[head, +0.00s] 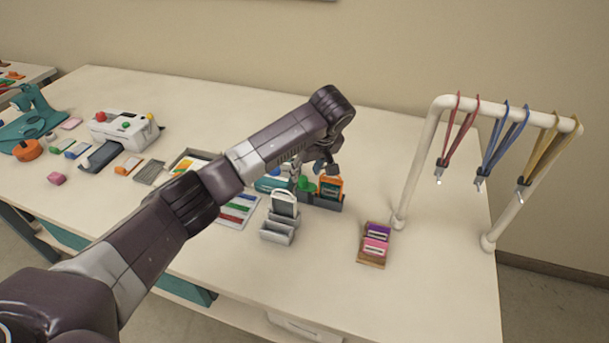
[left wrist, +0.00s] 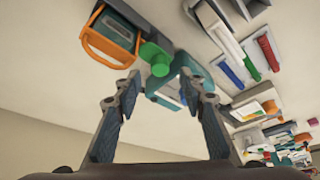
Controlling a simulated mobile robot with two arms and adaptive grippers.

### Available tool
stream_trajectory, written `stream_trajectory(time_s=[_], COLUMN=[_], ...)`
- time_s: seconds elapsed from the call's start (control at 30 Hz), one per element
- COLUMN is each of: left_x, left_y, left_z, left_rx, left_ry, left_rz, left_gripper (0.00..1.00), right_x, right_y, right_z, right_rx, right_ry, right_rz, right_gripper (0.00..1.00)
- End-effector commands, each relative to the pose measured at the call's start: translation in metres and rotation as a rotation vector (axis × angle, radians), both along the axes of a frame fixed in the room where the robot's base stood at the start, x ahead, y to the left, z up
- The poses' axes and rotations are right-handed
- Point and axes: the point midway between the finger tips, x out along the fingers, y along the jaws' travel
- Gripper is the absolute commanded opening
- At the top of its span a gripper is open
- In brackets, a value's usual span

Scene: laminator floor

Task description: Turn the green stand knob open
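The green stand knob (head: 307,183) shows in the head view under my left gripper, beside an orange-framed card holder (head: 331,187) on a dark grey stand (head: 327,204). In the left wrist view the green knob (left wrist: 154,58) lies just beyond the fingertips, a little left of the middle between them. My left gripper (head: 308,174) is open. In the left wrist view its two fingers (left wrist: 162,78) stand wide apart with nothing between them. Part of the knob is hidden by the gripper in the head view. My right gripper is not in view.
A grey card holder (head: 280,231) stands close in front. A wooden tray (head: 371,262) with purple and pink pieces lies to the right. A white rack (head: 412,165) with hanging lanyards stands at the right. A white laminator-like machine (head: 125,130) is at the left. The front right table is clear.

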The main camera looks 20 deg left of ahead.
Motion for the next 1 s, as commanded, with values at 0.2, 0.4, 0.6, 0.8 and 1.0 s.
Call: stream_trajectory(time_s=[0.2, 0.4, 0.6, 0.8, 1.0], left_x=[0.008, 0.011, 0.011, 0.011, 0.011], left_y=[0.009, 0.011, 0.011, 0.011, 0.011], left_z=[-0.028, -0.038, -0.039, -0.039, -0.039], left_rx=[0.002, 0.001, 0.001, 0.001, 0.001], left_ry=[0.002, -0.001, -0.001, -0.001, -0.001], left_rz=[-0.001, -0.002, -0.002, -0.002, -0.002], left_gripper=[0.38, 0.38, 0.38, 0.17, 0.0], right_x=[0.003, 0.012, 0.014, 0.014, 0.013], right_y=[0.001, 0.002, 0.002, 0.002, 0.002], right_z=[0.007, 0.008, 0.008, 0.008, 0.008], right_rx=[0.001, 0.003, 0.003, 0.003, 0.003], right_ry=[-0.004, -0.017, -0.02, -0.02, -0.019], right_rz=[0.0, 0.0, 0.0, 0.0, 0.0], right_gripper=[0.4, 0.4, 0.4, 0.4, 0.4])
